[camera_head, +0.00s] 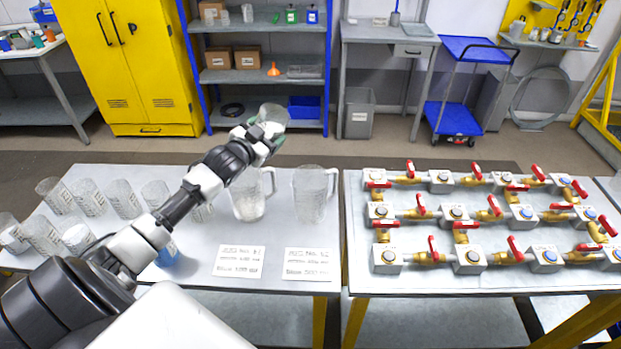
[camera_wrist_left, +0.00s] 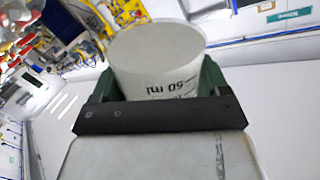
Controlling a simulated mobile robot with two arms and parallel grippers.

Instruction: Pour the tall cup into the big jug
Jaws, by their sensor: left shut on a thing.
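My left gripper (camera_head: 266,132) is shut on a clear measuring cup (camera_head: 273,112) and holds it up above the back edge of the left table. In the left wrist view the cup (camera_wrist_left: 158,60) sits between the green fingertips and shows a "50 ml" mark upside down. Two clear jugs with handles stand upright on the table: a left jug (camera_head: 247,203), with whitish matter low inside, and a right jug (camera_head: 311,197), which looks empty. The raised cup is above and behind the left jug, apart from it. My right gripper is out of view.
Several clear cups (camera_head: 90,197) stand at the table's left. Two printed cards (camera_head: 308,264) lie in front of the jugs. A valve-and-pipe assembly (camera_head: 465,213) covers the right table.

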